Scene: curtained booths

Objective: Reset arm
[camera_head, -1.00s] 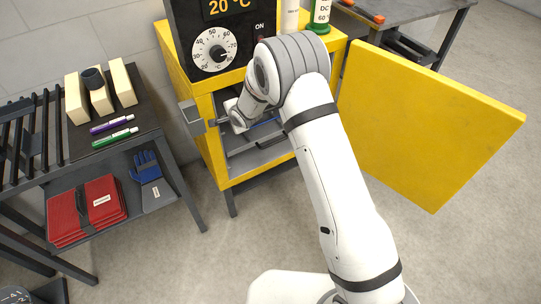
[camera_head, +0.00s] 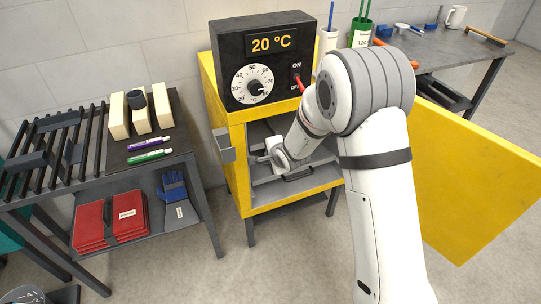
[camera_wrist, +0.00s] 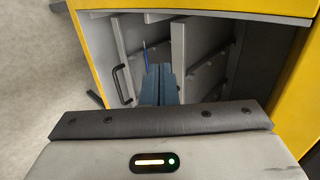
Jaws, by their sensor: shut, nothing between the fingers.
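My gripper (camera_wrist: 158,75) shows in the wrist view as two blue-grey fingers pressed together, with nothing between them. It points into the open yellow cabinet (camera_wrist: 225,8), whose grey interior (camera_wrist: 200,50) has slanted rails along the wall. In the head view my white arm reaches over to the front of the yellow cabinet (camera_head: 292,200), and its wrist is at the opening. The fingers cannot be made out there.
The cabinet door (camera_head: 455,170) stands wide open on the right, beside my arm. A black control box (camera_head: 262,60) reading 20 °C sits on top. A rack table (camera_head: 120,165) with blocks and pens stands at left. Another table (camera_head: 455,48) is at back right.

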